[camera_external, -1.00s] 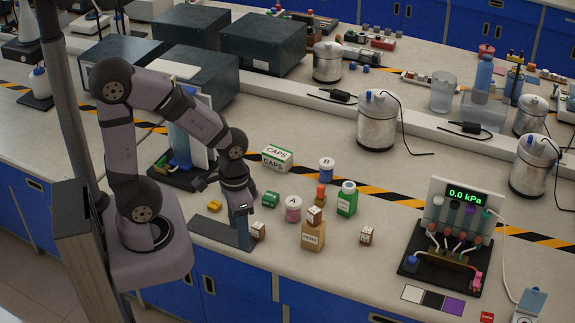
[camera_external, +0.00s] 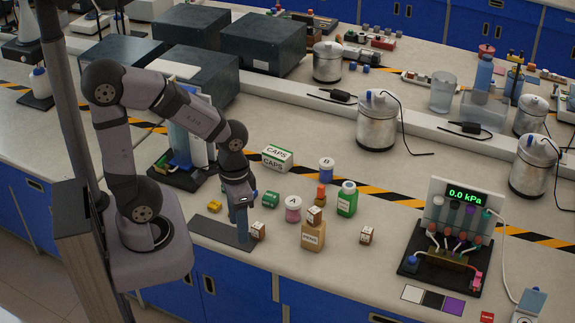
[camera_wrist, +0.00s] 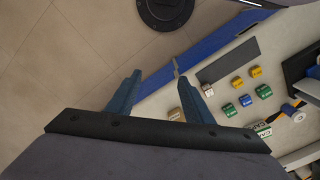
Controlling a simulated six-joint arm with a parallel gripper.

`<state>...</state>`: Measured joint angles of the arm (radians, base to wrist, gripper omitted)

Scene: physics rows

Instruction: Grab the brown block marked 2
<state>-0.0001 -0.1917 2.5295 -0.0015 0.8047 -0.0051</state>
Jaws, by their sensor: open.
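Several small brown blocks with white labels stand on the bench in the external view. One block (camera_external: 258,230) is beside the dark grey mat, one (camera_external: 314,215) sits on top of a larger brown labelled box (camera_external: 313,235), and one (camera_external: 366,235) stands alone to the right. Their marks are too small to read surely. My gripper (camera_external: 239,222) hangs over the grey mat, just left of the nearest block, apart from it as far as I can tell. In the wrist view my gripper (camera_wrist: 160,77) has its fingers spread and nothing between them; a block (camera_wrist: 207,88) shows just beyond the right finger.
Green blocks (camera_external: 270,199), a yellow block (camera_external: 214,206), a pink jar (camera_external: 293,209) and a green bottle (camera_external: 347,199) stand nearby. A CAPS box (camera_external: 277,158) lies behind. The pressure panel (camera_external: 450,232) is at right. The bench's front edge is close to the mat.

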